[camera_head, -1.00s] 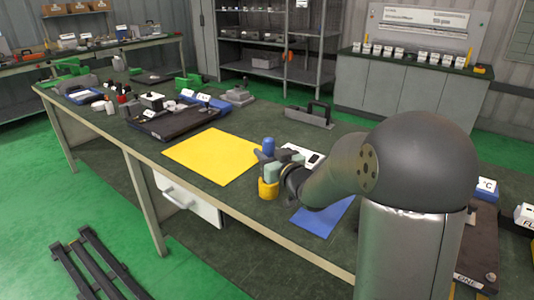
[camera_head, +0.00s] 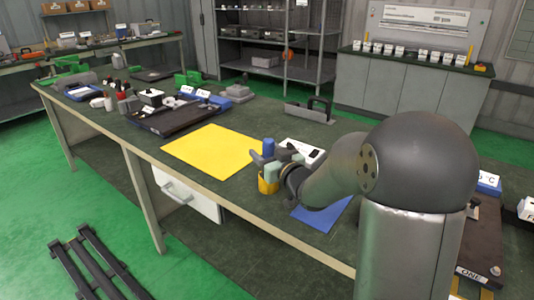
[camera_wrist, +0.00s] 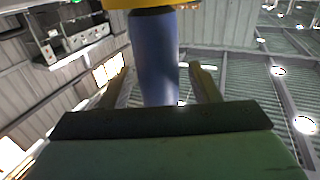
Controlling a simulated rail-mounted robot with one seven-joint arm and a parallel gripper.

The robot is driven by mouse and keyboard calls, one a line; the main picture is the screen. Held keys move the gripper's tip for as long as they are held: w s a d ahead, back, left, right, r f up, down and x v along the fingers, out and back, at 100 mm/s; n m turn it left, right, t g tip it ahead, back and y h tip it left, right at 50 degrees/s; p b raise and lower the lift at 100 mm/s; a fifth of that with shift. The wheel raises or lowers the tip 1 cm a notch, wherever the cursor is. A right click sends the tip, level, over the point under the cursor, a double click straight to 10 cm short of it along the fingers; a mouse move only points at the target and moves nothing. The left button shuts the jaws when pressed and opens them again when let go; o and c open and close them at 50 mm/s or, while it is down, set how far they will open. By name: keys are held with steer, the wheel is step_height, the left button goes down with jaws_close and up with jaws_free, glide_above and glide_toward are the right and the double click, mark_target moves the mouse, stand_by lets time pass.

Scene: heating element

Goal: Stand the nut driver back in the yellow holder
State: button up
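The nut driver's blue handle (camera_head: 268,147) stands upright directly above the yellow holder (camera_head: 269,184) near the table's front edge. In the wrist view the blue handle (camera_wrist: 155,60) runs up to a yellow part of the holder (camera_wrist: 150,4), with a dark band where they meet. The driver's lower end is hidden, so I cannot tell how deep it sits. My gripper (camera_head: 272,158) is around the handle from the right. In the wrist view my gripper (camera_wrist: 158,70) has one finger on each side of the handle, with a visible gap on the right, so it looks open.
A yellow mat (camera_head: 212,151) lies left of the holder, and a blue mat (camera_head: 322,213) lies to its right. A white device (camera_head: 301,151) is just behind my gripper. A dark tray with a handle (camera_head: 310,112) stands farther back. The table edge is close in front.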

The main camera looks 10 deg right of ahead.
steer(key=shift+s+f, duration=0.1)
steer(key=b+v, duration=0.1)
steer(key=v, duration=1.6)
steer(key=shift+s+b, duration=0.15)
steer(key=shift+b, duration=0.25)
steer(key=s+a+m+g+h+p, duration=0.1)
steer(key=s+a+g+h+p, duration=0.1)
steer(key=s+g+p, duration=0.4)
steer(key=s+a+m+g+h+p, duration=0.2)
steer(key=s+a+g+h+p, duration=0.1)
steer(key=s+g+p, duration=0.4)
steer(key=s+a+g, duration=0.1)
steer(key=s+g, duration=0.2)
steer(key=s, duration=0.4)
steer(key=shift+s+a+g+h, duration=0.2)
steer(key=shift+a+g+h, duration=0.1)
steer(key=shift+a, duration=0.05)
